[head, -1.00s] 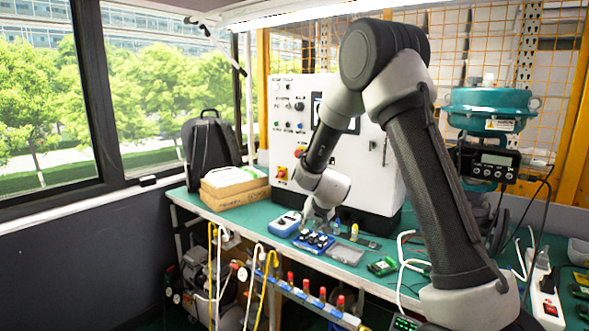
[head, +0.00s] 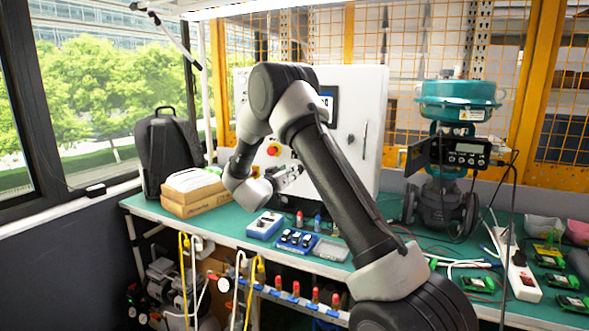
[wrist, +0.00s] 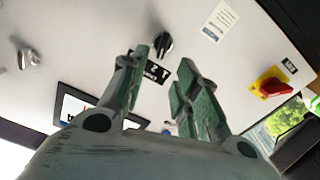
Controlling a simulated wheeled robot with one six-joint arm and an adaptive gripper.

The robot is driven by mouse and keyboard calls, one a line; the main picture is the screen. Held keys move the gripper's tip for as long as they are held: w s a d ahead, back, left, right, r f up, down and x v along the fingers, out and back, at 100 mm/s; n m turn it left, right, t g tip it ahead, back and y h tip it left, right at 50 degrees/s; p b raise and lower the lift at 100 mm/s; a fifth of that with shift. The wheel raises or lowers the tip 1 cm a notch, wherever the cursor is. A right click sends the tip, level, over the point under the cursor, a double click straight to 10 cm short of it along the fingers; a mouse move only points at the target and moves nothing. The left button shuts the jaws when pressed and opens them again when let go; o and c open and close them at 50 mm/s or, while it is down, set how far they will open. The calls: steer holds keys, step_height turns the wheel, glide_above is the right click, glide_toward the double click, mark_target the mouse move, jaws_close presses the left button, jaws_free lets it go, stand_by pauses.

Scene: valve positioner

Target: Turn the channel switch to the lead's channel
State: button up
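A black rotary switch knob (wrist: 163,43) sits on the white panel in the wrist view, beside a black label (wrist: 155,72) with light characters that I cannot read fully. I take it to be the channel switch. My gripper (wrist: 160,78) is open, its two green-grey fingers apart with nothing between them. The knob lies just past the fingertips, near the gap between them, and does not look touched. In the head view my gripper (head: 290,174) is in front of the white cabinet (head: 350,150), above the bench. I cannot make out the lead's channel.
A red-and-yellow switch (wrist: 270,87) is on the panel, right of my fingers. A screen (wrist: 75,103) is at left. On the green bench (head: 235,217) are a blue device (head: 264,225), a blue tray (head: 297,240) and cardboard boxes (head: 192,200). The teal valve actuator (head: 458,100) stands at right.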

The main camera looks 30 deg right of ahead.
steer(key=x, duration=0.7)
jaws_close()
